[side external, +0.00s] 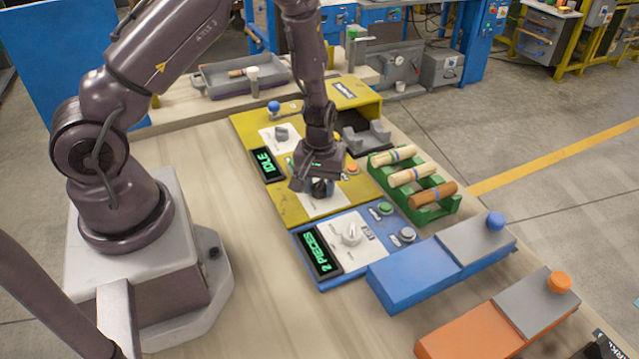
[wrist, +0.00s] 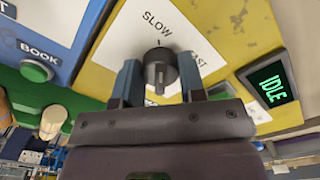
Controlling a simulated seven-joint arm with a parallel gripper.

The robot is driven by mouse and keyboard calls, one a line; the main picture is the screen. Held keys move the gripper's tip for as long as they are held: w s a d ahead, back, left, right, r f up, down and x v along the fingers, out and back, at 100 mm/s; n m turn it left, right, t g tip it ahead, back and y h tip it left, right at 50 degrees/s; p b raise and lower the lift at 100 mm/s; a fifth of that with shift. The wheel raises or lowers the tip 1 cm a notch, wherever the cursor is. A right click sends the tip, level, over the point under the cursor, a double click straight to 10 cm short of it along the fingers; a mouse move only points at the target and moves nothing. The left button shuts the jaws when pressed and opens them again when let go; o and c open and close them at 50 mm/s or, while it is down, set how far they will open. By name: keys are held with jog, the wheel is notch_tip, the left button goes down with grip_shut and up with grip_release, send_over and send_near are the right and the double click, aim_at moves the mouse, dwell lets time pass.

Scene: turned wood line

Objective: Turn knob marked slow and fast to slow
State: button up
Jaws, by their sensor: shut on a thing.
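The black knob (wrist: 160,66) sits on a white label plate (wrist: 112,52) on the yellow panel. In the wrist view "SLOW" is printed above it and a partly hidden word ending in "AST" to its right. My gripper (wrist: 158,78) is shut on the knob, with one blue-grey finger on each side. In the side external view my gripper (side external: 318,182) points down over the knob (side external: 320,188), which is mostly hidden by the fingers. The knob's raised bar runs roughly up and down in the wrist view; I cannot clearly tell which end points.
The yellow panel (side external: 290,208) has an "IDLE" display (side external: 268,164) and another dial (side external: 282,133). A green rack (side external: 440,211) of turned wood pieces is to the right.

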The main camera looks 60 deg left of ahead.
aim_at(320, 183)
jog(key=shift+n, duration=0.6)
jog(key=o, duration=0.9)
notch_tip(320, 183, up, 13)
dwell(0.3)
jog(key=s+d+r+m+t, duration=0.2)
jog(key=s+d+r+m, duration=0.1)
jog(key=r, duration=0.3)
jog(key=s+d+r+m+t, duration=0.1)
jog(key=s+d+r+m, duration=0.1)
jog(key=s+r+m, duration=0.3)
jog(key=s+d+r+m+t, duration=0.2)
jog(key=s+r, duration=0.4)
jog(key=r, duration=0.3)
jog(key=shift+d+r+m+t, duration=0.25)
jog(key=shift+d+m+t, duration=0.05)
jog(key=shift+d+m, duration=0.6)
